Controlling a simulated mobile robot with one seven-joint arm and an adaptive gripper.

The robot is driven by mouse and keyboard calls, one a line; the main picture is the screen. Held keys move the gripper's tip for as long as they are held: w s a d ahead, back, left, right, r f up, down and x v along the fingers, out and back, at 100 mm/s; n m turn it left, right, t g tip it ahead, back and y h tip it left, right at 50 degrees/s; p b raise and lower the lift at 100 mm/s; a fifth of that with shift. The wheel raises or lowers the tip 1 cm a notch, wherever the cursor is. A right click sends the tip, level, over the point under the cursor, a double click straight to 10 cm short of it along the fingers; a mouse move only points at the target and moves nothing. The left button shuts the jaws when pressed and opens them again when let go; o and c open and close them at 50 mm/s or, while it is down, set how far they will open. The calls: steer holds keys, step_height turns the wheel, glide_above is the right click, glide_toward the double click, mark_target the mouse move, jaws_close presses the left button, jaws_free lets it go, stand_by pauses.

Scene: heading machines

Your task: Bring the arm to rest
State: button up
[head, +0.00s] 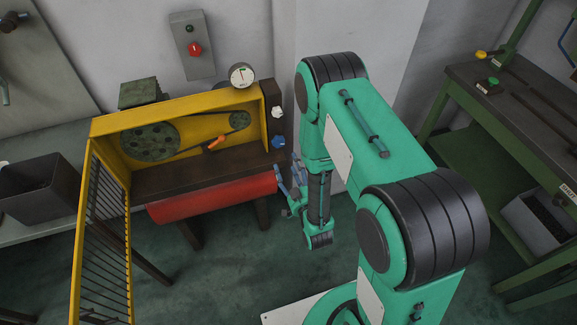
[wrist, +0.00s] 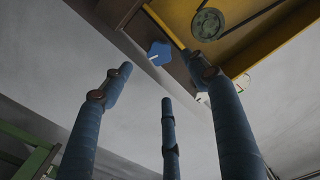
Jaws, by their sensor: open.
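My green arm reaches from the lower right, up over an elbow and down to the machine's right side. My gripper (head: 288,178) hangs beside the right end of the machine's red cylinder (head: 210,198), partly hidden by the arm. In the wrist view my gripper (wrist: 158,85) has three blue fingers spread apart with nothing between them. The blue knob (head: 278,142) on the machine's dark side panel is just above the fingers. It also shows beyond the fingertips in the wrist view (wrist: 160,52), and no contact is visible.
The yellow machine housing (head: 105,127) holds green pulleys and an orange lever (head: 216,143). Its barred guard (head: 75,245) stands open at left. A white knob (head: 278,112) and gauge (head: 242,75) sit above the blue knob. A green bench (head: 470,150) stands at right; floor shows between.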

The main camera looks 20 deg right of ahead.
stand_by(0.4)
steer(key=w+d+r+m+g+h+p, duration=0.1)
steer(key=w+d+r+g, duration=0.1)
steer(key=w+d+r, duration=0.5)
steer(key=w+d+r+m+g+h, duration=0.1)
steer(key=w+d+r+m+g, duration=0.1)
steer(key=w+r, duration=0.5)
steer(key=s+a+r+n+g+y, duration=0.15)
steer(key=s+a+r, duration=0.25)
steer(key=s+r, duration=0.55)
steer(key=s+a+r+n+g, duration=0.1)
steer(key=s+a+r+g, duration=0.2)
steer(key=s+r, duration=0.6)
steer(key=s+a+r+g, duration=0.1)
steer(key=s+r, duration=0.1)
steer(key=s, duration=0.6)
steer(key=s+a+r+g+b, duration=0.1)
steer(key=s+r, duration=0.2)
steer(key=s, duration=0.6)
steer(key=s+a+r+g, duration=0.1)
steer(key=s+r+g, duration=0.1)
steer(key=s, duration=0.6)
step_height(320, 180, up, 13)
steer(key=p, duration=1.3)
steer(key=shift+a+r+n+p, duration=0.2)
steer(key=shift+n+p, duration=0.2)
steer(key=shift+n, duration=0.05)
steer(key=shift+y, duration=0.25)
